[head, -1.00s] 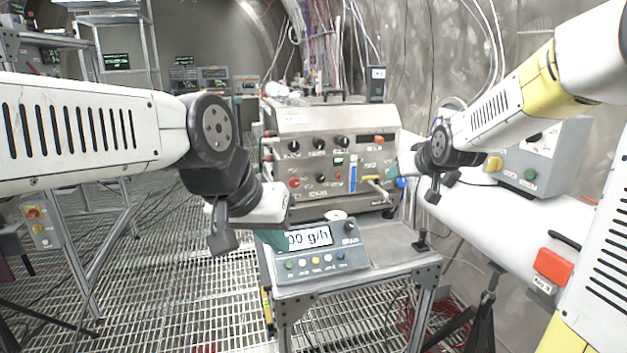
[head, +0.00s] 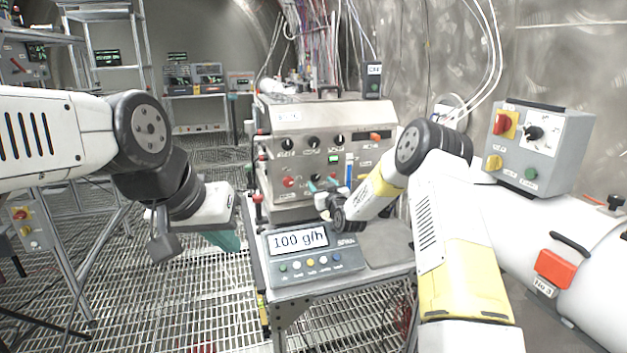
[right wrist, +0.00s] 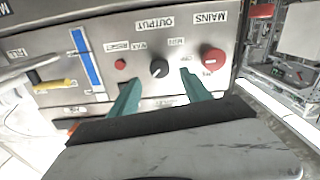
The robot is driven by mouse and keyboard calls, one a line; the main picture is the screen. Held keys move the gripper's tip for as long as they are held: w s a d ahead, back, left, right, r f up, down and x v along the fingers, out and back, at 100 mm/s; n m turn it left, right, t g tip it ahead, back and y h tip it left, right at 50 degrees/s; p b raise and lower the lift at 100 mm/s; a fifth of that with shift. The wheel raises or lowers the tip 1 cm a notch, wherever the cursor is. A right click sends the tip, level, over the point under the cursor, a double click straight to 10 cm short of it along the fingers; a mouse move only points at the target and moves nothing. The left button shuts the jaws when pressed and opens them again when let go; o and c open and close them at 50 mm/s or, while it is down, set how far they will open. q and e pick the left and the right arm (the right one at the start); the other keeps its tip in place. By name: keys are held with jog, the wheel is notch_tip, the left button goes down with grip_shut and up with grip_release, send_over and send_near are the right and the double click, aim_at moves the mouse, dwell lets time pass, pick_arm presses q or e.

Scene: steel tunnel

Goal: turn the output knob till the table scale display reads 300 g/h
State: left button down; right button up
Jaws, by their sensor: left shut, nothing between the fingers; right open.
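The table scale (head: 310,265) stands on the cart's front, and its display (head: 298,239) reads 100 g/h. The output knob (right wrist: 159,68) is black, on the steel panel below an upside-down OUTPUT label in the right wrist view. My right gripper (right wrist: 159,79) is open, with one teal finger on each side of the knob in that view; I cannot tell whether they touch it. In the head view my right gripper (head: 320,186) is at the front panel and partly hides the knob area. My left gripper (head: 230,240) is shut and empty, left of the scale.
The steel box (head: 330,120) carries other knobs, and a red MAINS knob (right wrist: 211,58) sits beside the output knob. A small red button (right wrist: 120,64) is on its other side. A grey switch box (head: 541,145) and a white pipe (head: 480,215) are at the right.

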aim_at(316, 178)
jog(key=shift+x, duration=2.8)
jog(key=shift+c, duration=0.3)
grip_shut()
jog(key=shift+m, duration=0.4)
jog(key=m, duration=0.3)
jog(key=shift+f, duration=0.1)
jog(key=shift+m, duration=1.9)
